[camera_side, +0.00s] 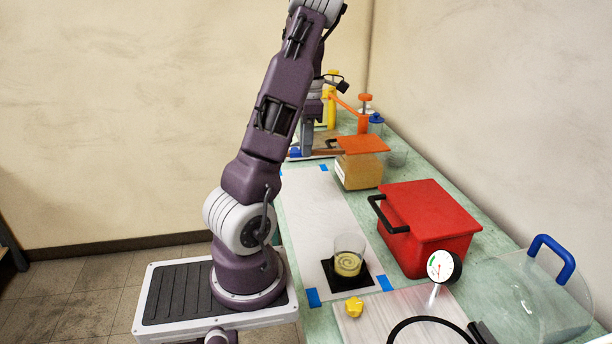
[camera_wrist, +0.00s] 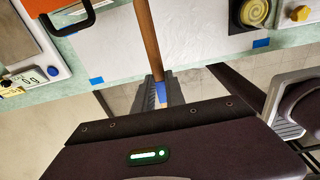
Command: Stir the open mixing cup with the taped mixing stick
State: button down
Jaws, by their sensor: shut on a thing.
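The open mixing cup (camera_side: 349,245) is clear, stands upright on a black square pad (camera_side: 344,283) and holds pale yellow contents with a swirl on top. It also shows at the top right edge of the wrist view (camera_wrist: 256,13). My gripper (camera_wrist: 160,82) is shut on the mixing stick (camera_wrist: 147,38), a brown wooden stick with blue tape (camera_wrist: 160,93) at the gripped end. The stick runs up out of the wrist view, so its far end is hidden. The stick is to the left of the cup there, apart from it. In the side view my arm largely hides the gripper.
A red box (camera_side: 432,215) with a black handle stands right of the cup. A yellow knob (camera_side: 353,305) is in front, and a gauge (camera_side: 440,266) stands at right. An orange-lidded container (camera_side: 360,170) is farther back. The white sheet (camera_side: 318,205) is mostly clear. A scale (camera_wrist: 35,50) is at left.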

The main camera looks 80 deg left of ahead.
notch_tip(320, 180, up, 10)
jog(key=g, duration=0.1)
jog(key=w+d+f+m+g+y, duration=0.1)
jog(key=d+f+g, duration=0.1)
jog(key=d, duration=0.4)
jog(key=w+d+f+m+g+y, duration=0.1)
jog(key=w+d+f, duration=0.1)
jog(key=d, duration=0.5)
jog(key=s+d+r+m+g+y, duration=0.2)
jog(key=s+d+r+m+y, duration=0.2)
jog(key=d+m+y, duration=0.5)
jog(key=w+d+f, duration=0.2)
jog(key=f, duration=0.7)
jog(key=w+d+f+n+y, duration=0.1)
jog(key=w+f, duration=0.2)
jog(key=f, duration=0.6)
jog(key=shift+d+f, duration=0.15)
jog(key=shift+d, duration=0.25)
jog(key=shift+s, duration=0.1)
